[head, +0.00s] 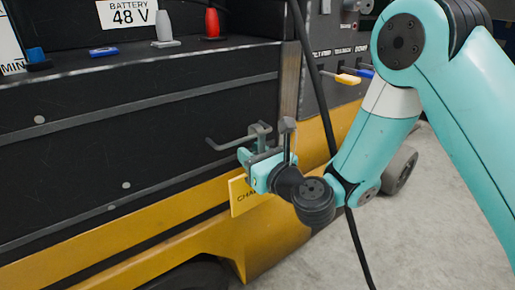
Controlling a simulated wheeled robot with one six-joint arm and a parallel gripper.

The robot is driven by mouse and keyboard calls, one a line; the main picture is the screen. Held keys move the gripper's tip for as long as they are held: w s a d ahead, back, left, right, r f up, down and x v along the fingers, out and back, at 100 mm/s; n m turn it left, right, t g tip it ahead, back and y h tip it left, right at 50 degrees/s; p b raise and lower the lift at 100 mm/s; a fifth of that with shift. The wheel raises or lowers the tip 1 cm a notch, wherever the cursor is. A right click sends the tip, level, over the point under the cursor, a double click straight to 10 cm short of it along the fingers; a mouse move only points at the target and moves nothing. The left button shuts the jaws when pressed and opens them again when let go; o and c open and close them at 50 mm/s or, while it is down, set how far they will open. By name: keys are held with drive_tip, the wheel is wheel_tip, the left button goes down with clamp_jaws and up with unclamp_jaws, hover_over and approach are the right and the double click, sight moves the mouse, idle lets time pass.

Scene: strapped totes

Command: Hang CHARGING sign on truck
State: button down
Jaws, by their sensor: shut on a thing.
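The yellow CHARGING sign (240,199) is partly visible below and behind my gripper (266,140); only the first letters of its text show. My gripper is shut and the sign hangs at it, in front of the truck's side (130,150). A thin wire or loop shows beside the fingers. I cannot tell whether the sign's loop touches the hook. The right part of the sign is hidden by the gripper.
A black cable (328,120) hangs down just right of my gripper. A yellow-handled lever (347,79) sticks out at right.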

sight(236, 152)
drive_tip(key=shift+w+a+f+p, duration=0.55)
drive_tip(key=shift+w+f+p, duration=0.15)
drive_tip(key=shift+w+f, duration=0.1)
drive_tip(key=shift+w+a+f+p, duration=0.5)
drive_tip(key=shift+w+f+p, duration=0.15)
drive_tip(key=shift+w+f, duration=0.1)
drive_tip(key=shift+r, duration=0.1)
drive_tip(key=c, duration=0.8)
unclamp_jaws()
